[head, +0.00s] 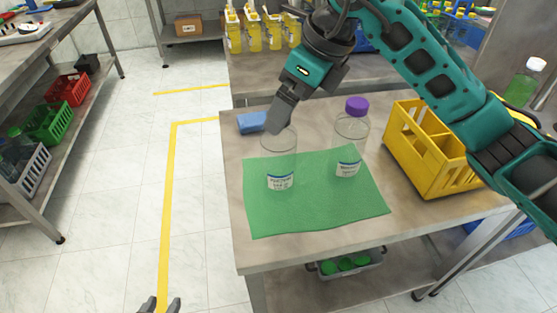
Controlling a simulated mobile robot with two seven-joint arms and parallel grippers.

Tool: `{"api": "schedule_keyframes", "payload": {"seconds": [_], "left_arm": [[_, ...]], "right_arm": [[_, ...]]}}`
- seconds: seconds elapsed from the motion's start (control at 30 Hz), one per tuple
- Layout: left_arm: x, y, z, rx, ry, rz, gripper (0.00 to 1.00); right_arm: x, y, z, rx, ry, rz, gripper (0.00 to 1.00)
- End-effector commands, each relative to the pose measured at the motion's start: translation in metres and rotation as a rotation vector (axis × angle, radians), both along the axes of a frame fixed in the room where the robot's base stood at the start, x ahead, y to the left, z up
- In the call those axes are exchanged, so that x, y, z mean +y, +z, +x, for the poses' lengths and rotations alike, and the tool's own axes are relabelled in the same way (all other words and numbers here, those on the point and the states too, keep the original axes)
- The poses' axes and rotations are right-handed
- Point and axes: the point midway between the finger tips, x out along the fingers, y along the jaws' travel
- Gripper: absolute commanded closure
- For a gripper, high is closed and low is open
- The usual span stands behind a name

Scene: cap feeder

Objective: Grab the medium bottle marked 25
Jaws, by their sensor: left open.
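Two clear bottles stand upright on a green mat (300,218) on the steel table. The left clear bottle (280,160) has no cap that I can see and bears a white and blue label. The label print is too small to read, so I cannot tell which is marked 25. My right gripper (279,122) comes down at the left bottle's top; its fingers show edge-on and their gap is hidden. My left gripper (161,305) is open and empty at the bottom edge, away from the bottles.
A yellow crate (425,165) stands right of the mat, partly behind my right arm. A blue item (251,122) lies at the table's back left corner. Yellow dispenser bottles (273,32) stand behind. A bin with green caps (346,263) is under the table. The mat's front is clear.

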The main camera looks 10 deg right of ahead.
Motion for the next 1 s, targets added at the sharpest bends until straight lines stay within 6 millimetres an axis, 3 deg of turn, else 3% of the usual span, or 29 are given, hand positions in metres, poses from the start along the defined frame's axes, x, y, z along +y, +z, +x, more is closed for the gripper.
{"api": "schedule_keyframes", "payload": {"seconds": [0.57,0.87,1.0], "left_arm": [[0.0,0.001,0.001,-0.003,0.001,-0.001,0.57],[0.0,0.002,0.001,-0.004,0.001,-0.002,0.57],[0.0,0.002,0.001,-0.004,0.001,-0.002,0.57]], "right_arm": [[0.023,-0.059,0.017,0.003,0.003,0.003,0.0],[0.023,-0.062,0.019,0.0,0.003,0.002,0.01],[0.024,-0.062,0.019,0.0,0.003,0.002,0.14]]}}
